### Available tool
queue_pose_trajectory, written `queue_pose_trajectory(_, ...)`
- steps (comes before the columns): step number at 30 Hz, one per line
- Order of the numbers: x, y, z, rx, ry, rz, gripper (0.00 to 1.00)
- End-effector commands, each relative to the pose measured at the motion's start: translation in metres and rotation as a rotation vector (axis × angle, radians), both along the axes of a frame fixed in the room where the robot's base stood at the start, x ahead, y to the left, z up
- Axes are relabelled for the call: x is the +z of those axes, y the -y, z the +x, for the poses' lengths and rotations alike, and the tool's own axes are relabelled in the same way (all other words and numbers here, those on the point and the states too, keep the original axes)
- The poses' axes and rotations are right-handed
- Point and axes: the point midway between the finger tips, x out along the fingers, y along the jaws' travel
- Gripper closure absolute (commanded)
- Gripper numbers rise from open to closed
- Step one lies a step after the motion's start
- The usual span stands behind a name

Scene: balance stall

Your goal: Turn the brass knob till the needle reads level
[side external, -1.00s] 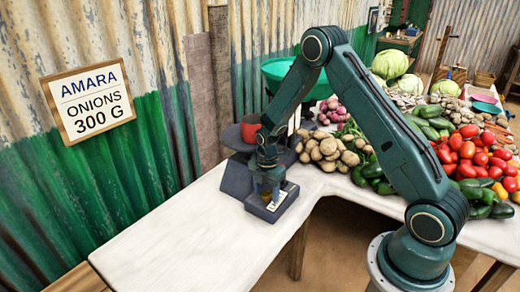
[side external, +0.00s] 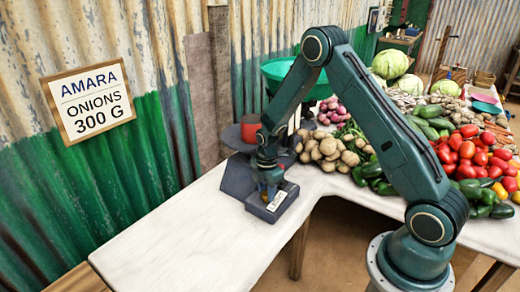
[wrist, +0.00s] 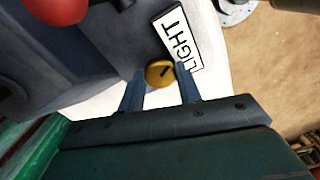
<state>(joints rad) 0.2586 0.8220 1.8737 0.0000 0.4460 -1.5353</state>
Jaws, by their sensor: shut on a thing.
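The balance (side external: 238,180) is a dark grey body on the white table. Its brass knob (wrist: 160,73) shows in the wrist view, with a dark mark on its face. My gripper (side external: 270,197) is low at the front of the balance, and its two blue fingers (wrist: 160,86) are shut on the knob from both sides. A white plate reading LIGHT (wrist: 179,42) lies beside the knob; it also shows small in the side view (side external: 277,200). A red weight (side external: 251,128) stands on the dark pan at the balance's left. I cannot make out the needle in either view.
A green bowl (side external: 283,72) stands behind my arm. Potatoes (side external: 328,150), red onions (side external: 332,112), peppers and tomatoes (side external: 470,150) crowd the table to the right. The table front left (side external: 180,240) is clear. A sign (side external: 88,101) reading onions 300 g hangs on the wall.

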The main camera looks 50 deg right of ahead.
Motion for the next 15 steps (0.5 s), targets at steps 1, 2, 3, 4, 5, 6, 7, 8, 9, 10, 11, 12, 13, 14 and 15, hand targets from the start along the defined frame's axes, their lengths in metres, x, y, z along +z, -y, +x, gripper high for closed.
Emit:
queue_pose_trajectory(1, 0.0005, -0.0001, 0.0001, -0.04, 0.0, 0.0, 0.89)
queue_pose_trajectory(2, 0.0005, -0.0001, 0.0001, -0.065, 0.0, 0.0, 0.89)
queue_pose_trajectory(3, 0.0006, -0.0001, 0.0001, -0.099, 0.0, 0.0, 0.89)
queue_pose_trajectory(4, 0.0006, -0.0001, 0.0001, -0.125, 0.0, 0.0, 0.89)
queue_pose_trajectory(5, 0.0006, -0.0001, 0.0001, -0.151, 0.0, 0.0, 0.89)
queue_pose_trajectory(6, 0.0006, -0.0001, 0.0001, -0.185, 0.0, 0.0, 0.89)
queue_pose_trajectory(7, 0.0006, -0.0001, 0.0001, -0.21, 0.0, 0.0, 0.89)
queue_pose_trajectory(8, 0.0006, 0.0, 0.0002, -0.235, 0.0, 0.0, 0.89)
queue_pose_trajectory(9, 0.0006, 0.0, 0.0002, -0.266, 0.0, 0.0, 0.89)
queue_pose_trajectory(10, 0.0006, 0.0, 0.0002, -0.288, 0.0, 0.0, 0.89)
queue_pose_trajectory(11, 0.0007, 0.0, 0.0002, -0.309, 0.0, 0.0, 0.89)
queue_pose_trajectory(12, 0.0007, 0.0, 0.0002, -0.336, 0.0, 0.0, 0.89)
queue_pose_trajectory(13, 0.0007, 0.0, 0.0002, -0.356, 0.0, 0.0, 0.89)
queue_pose_trajectory(14, 0.0007, -0.0001, 0.0002, -0.373, 0.0, 0.0, 0.89)
queue_pose_trajectory(15, 0.0007, -0.0001, 0.0002, -0.395, 0.0, 0.0, 0.89)
